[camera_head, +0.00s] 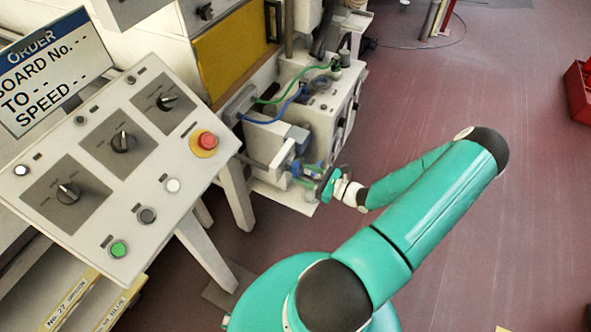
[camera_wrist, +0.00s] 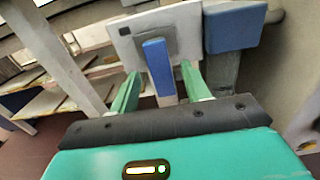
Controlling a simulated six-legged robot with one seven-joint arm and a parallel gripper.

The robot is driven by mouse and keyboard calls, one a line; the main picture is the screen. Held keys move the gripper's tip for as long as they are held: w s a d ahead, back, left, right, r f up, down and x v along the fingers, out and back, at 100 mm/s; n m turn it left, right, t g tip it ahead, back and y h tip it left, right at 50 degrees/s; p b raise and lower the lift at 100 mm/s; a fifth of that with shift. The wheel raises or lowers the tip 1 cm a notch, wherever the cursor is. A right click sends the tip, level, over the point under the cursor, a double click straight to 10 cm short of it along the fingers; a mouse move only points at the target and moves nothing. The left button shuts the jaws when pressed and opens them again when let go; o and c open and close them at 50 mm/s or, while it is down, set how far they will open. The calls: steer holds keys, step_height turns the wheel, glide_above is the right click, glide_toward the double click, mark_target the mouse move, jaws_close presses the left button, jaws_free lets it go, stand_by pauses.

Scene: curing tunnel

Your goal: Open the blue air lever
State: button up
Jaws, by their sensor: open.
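The blue air lever (camera_wrist: 158,68) shows in the wrist view as a flat blue bar on a grey mount with a pale plate (camera_wrist: 122,35) behind it. My gripper (camera_wrist: 160,85) is open, with one green finger on each side of the lever's lower part. Whether either finger touches it I cannot tell. In the head view my gripper (camera_head: 328,184) is at the front of the pale machine unit, low down, and a small blue part (camera_head: 297,169) shows just left of it. The lever is mostly hidden there.
A larger blue block (camera_wrist: 235,27) is right of the lever. In the head view, a sloped control panel (camera_head: 120,165) with knobs and a red button (camera_head: 206,141) stands at left. Green and blue hoses (camera_head: 275,118) run above my gripper.

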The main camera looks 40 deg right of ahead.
mark_target(297, 171)
steer(key=shift+x, duration=2)
jaws_close()
